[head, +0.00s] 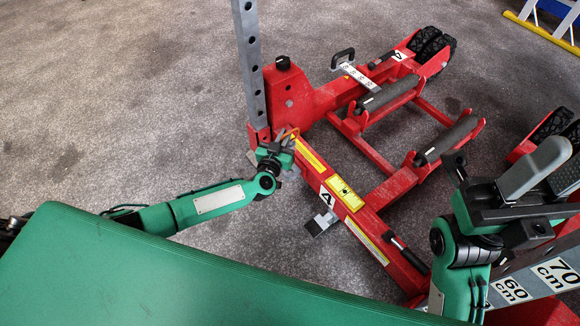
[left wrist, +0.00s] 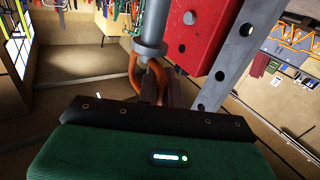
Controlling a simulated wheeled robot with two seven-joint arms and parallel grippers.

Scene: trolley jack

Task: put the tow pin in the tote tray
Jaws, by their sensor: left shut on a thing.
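The tow pin (left wrist: 150,40) shows in the left wrist view as a grey cylinder with an orange loop handle (left wrist: 134,72). My left gripper (head: 285,141) is shut on the orange loop, which shows faintly in the head view. It is beside the red post at the trolley jack's left end, near the foot of the upright grey bar. I cannot tell whether the pin is seated in the jack. My right gripper (head: 548,172) is at the right edge in the head view, over the jack's near end; its jaw gap is unclear. I cannot make out a tote tray in either view.
The red trolley jack (head: 351,198) with black rollers and wheels fills the middle and right. A perforated grey bar (head: 250,70) stands upright beside the left gripper. A ruler-marked beam (head: 530,280) is at lower right. Grey floor (head: 110,90) at left is clear.

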